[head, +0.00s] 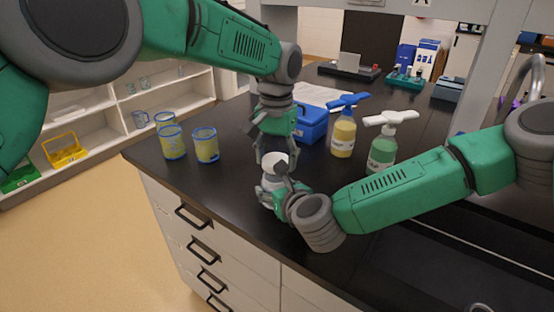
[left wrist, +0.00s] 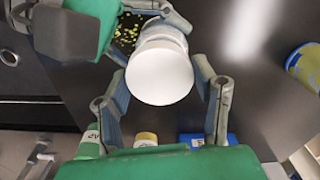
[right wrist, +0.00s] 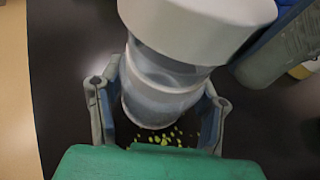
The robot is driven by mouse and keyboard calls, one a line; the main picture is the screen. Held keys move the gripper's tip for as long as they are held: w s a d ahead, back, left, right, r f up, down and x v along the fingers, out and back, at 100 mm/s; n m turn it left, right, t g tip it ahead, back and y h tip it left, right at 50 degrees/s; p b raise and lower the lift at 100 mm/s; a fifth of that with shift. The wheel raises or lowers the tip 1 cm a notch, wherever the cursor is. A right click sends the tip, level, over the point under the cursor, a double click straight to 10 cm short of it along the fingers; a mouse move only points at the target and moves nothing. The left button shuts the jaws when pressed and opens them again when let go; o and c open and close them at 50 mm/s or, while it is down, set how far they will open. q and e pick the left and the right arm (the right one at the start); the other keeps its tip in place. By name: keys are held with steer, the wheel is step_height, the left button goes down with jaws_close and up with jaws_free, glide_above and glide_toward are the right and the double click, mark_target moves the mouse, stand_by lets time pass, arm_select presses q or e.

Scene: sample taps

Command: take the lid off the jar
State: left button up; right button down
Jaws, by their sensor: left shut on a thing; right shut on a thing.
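The jar is a pale, see-through vessel (right wrist: 160,85) with a wide white lid (right wrist: 200,25) at its top. In the head view the white lid (head: 273,159) is near the counter's front edge, partly hidden by my grippers. My left gripper (head: 272,160) comes down from above and is shut on the lid; in the left wrist view the round lid (left wrist: 160,75) lies between its fingers. My right gripper (right wrist: 160,110) is shut on the jar body, low at its sides. I cannot tell whether a gap parts lid and jar.
Yellow-green bits (right wrist: 165,138) show by the jar's base; whether inside or on the counter is unclear. Blue-rimmed yellow beakers (head: 206,146) stand left. A blue box (head: 311,126), a yellow bottle (head: 342,138) and a green bottle (head: 382,152) stand behind, right.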

mark_target(276, 159)
arm_select(q)
steer(key=shift+r, duration=1.95)
arm_select(e)
steer(key=shift+s, duration=0.1)
steer(key=shift+c, duration=2.2)
jaws_free()
